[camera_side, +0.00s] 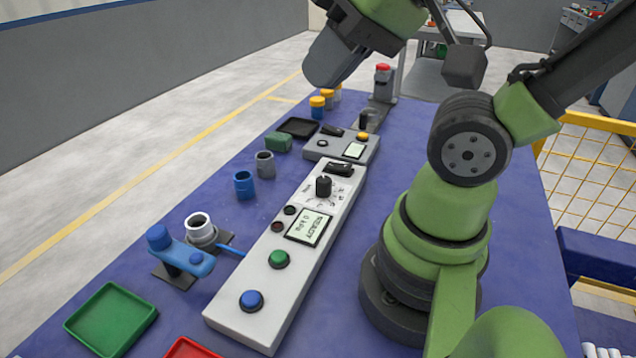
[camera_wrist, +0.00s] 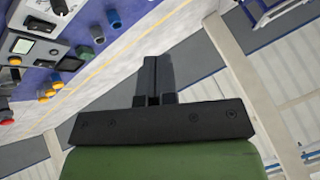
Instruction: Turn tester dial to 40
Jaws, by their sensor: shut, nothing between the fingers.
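The tester is a long white panel (camera_side: 285,250) on the blue table in the side view. Its black dial (camera_side: 323,187) stands upright on a white scale near the panel's far end; the numbers and pointer are too small to read. A display (camera_side: 309,227) below the dial reads READY and what looks like 0 kPa. My gripper (camera_wrist: 152,82) shows in the wrist view with its dark fingers together and nothing between them. In the side view my arm's end is raised at the top, well above and apart from the dial; its fingertips are not clear there.
The panel also bears a green button (camera_side: 278,260) and a blue button (camera_side: 251,301). A smaller grey box (camera_side: 341,147) stands beyond it. A blue clamp (camera_side: 180,252) with a white pipe piece (camera_side: 200,229), loose pipes and a green tray (camera_side: 111,320) lie on the left.

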